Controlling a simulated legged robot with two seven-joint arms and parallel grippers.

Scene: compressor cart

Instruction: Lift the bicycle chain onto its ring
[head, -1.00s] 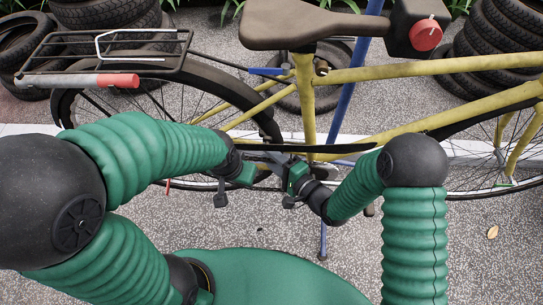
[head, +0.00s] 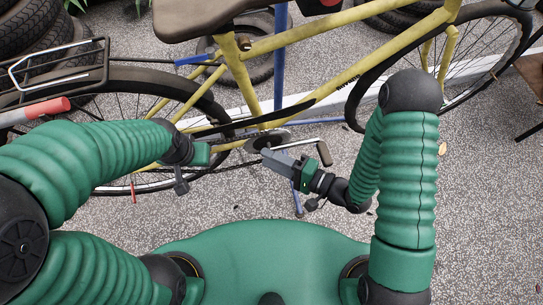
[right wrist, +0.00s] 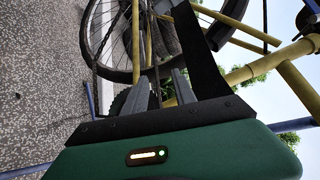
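The yellow bicycle (head: 350,72) stands across the head view. Its chain ring (head: 268,141) is a grey disc at the crank, below the black chain guard (head: 290,113). The chain (head: 232,168) seems to show as a thin dark line running left from the ring; whether it sits on the teeth is too small to tell. My right gripper (head: 268,157) is just below and in front of the ring; in the right wrist view its two grey fingers (right wrist: 159,84) stand apart with a gap. My left gripper (head: 203,153) is left of the ring, its fingers not clearly visible.
The crank arm and pedal (head: 322,151) stick out just right of my right gripper. A blue post (head: 280,65) rises behind the frame. The rear rack (head: 55,70) and stacked tyres (head: 35,40) are at the left. Speckled ground (head: 470,200) at the right is mostly clear.

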